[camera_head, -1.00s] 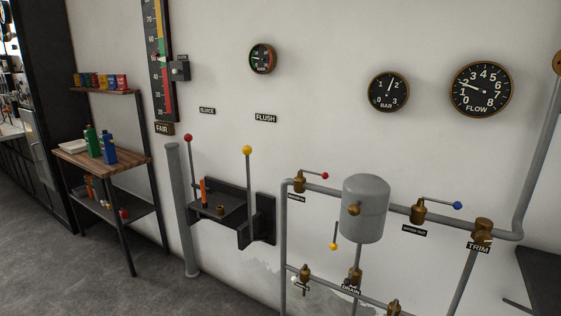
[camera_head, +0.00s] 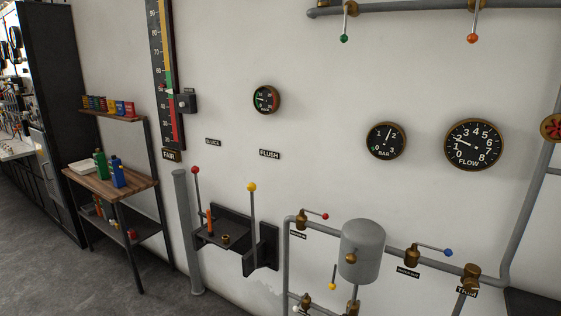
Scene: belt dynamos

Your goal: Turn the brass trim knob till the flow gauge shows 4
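The brass trim knob (camera_head: 471,277) sits on the grey pipe at the lower right, just above the label TRIM (camera_head: 467,292). The flow gauge (camera_head: 474,146) is a round black dial with a brass rim on the wall above it. Its needle points to the upper left, at about 2; the exact reading is hard to tell at this size. My gripper is not in view.
A bar gauge (camera_head: 386,141) hangs left of the flow gauge. A grey tank (camera_head: 362,250) and a blue-tipped lever valve (camera_head: 413,256) stand left of the knob. A red wheel (camera_head: 554,128) is at the right edge. A shelf (camera_head: 110,185) with bottles stands far left.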

